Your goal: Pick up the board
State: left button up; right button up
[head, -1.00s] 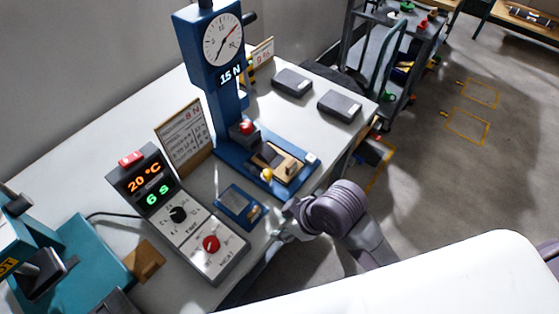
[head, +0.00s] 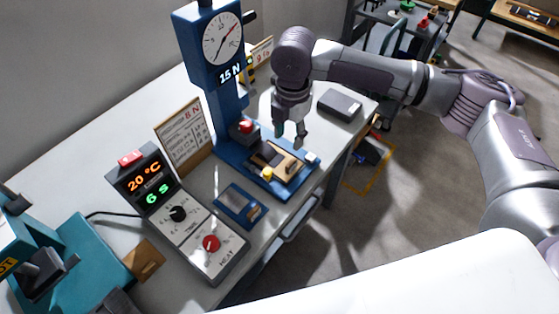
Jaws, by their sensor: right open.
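A tan board (head: 287,168) with a dark block on it lies on the blue base of the press (head: 228,130), near the front right of the bench. A brown flat piece (head: 147,262) lies at the front left, partly under a teal machine; I cannot tell which of the two is the board meant. My right gripper (head: 289,138) is in the head view, pointing down just above and behind the tan board. Its two fingers are apart with nothing between them. My left gripper is not in view.
A control box (head: 178,215) with lit displays stands left of the press. A small blue device (head: 241,205) lies in front of the press. A dark grey box (head: 340,104) sits behind right of my gripper. A teal machine (head: 75,262) fills the left corner.

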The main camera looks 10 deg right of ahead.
jog(key=d, duration=0.1)
send_over(292, 162)
notch_tip(292, 162, down, 7)
jog(key=shift+w+f+p, duration=0.1)
jog(key=shift+p, duration=0.35)
jog(key=shift+a+f+p, duration=0.1)
jog(key=shift+f+p, duration=0.6)
jog(key=shift+f, duration=2)
grip_shut()
